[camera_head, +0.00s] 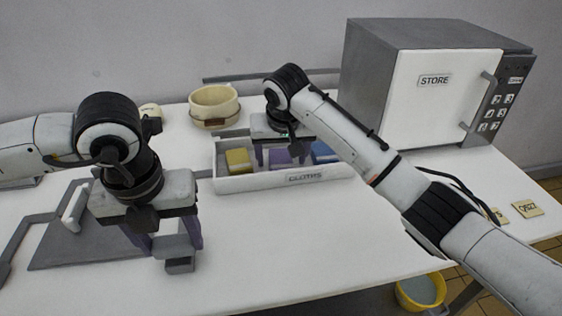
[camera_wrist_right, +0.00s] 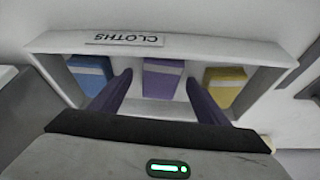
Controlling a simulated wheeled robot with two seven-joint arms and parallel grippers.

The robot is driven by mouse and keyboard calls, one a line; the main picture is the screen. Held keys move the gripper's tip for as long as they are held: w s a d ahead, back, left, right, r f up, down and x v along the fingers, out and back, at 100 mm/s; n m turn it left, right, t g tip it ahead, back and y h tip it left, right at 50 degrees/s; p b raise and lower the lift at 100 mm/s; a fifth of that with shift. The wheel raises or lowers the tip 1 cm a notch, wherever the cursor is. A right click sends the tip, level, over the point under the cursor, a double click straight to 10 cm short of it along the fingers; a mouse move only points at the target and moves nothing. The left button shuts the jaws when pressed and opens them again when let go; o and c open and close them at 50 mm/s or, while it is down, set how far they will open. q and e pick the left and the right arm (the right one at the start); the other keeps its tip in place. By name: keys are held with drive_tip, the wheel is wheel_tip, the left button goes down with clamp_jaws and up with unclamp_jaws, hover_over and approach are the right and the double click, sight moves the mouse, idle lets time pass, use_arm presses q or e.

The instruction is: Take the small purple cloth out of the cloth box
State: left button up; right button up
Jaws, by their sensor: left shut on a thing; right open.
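The cloth box (camera_head: 285,180) is a white tray labelled CLOTHS at the back middle of the table. It holds a yellow cloth (camera_head: 238,160), a purple cloth (camera_head: 280,158) and a blue cloth (camera_head: 322,151) side by side. My right gripper (camera_wrist_right: 158,82) is open above the box. In the right wrist view its two fingers are spread on either side of the purple cloth (camera_wrist_right: 163,78), with nothing gripped. My left gripper (camera_head: 172,245) is at the front left, away from the box, shut on a small grey block (camera_head: 180,262).
A grey and white STORE cabinet (camera_head: 430,85) with a keypad stands at the back right. A cream pot (camera_head: 214,103) stands behind the box. A dark grey panel (camera_head: 85,240) lies at the left. A yellow bucket (camera_head: 420,291) is below the table. The table's front middle is clear.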

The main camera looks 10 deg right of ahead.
sight(281, 160)
use_arm(q)
drive_tip(key=shift+s, duration=0.1)
use_arm(e)
drive_tip(key=c, duration=1.1)
wheel_tip(281, 160, up, 17)
drive_tip(key=shift+c, duration=0.2)
drive_tip(key=s+r, duration=0.3)
drive_tip(key=s, duration=1.3)
